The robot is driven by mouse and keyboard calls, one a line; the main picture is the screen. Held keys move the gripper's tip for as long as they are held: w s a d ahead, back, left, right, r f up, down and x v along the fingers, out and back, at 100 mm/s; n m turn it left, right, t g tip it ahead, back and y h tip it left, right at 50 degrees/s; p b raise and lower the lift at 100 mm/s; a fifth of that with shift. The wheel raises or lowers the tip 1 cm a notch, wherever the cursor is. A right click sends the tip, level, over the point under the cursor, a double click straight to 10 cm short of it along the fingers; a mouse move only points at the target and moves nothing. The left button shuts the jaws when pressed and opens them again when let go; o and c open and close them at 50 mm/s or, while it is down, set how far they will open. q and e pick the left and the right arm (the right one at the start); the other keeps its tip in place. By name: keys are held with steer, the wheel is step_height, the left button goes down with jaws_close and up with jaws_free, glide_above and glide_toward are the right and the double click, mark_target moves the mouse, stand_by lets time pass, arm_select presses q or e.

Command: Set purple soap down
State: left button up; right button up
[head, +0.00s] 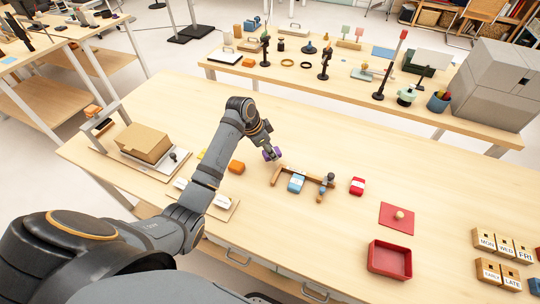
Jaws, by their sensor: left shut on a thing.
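The purple soap (267,155) is a small purple piece at the end of my left arm, over the middle of the near table (330,120). My left gripper (271,153) is shut on it. The gripper partly hides the soap, and I cannot tell whether the soap touches the table. My right gripper is not in view.
A wooden rack (283,180) with a blue item (296,182) stands just right of the gripper. A cardboard box (144,142) is left. The table behind the gripper is clear.

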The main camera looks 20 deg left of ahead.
arm_select(q)
step_height(320, 180, down, 3)
steer(key=shift+w+a+f+p, duration=0.1)
steer(key=shift+f+p, duration=0.05)
steer(key=shift+p, duration=0.25)
steer(key=shift+f, duration=0.2)
steer(key=o, duration=0.9)
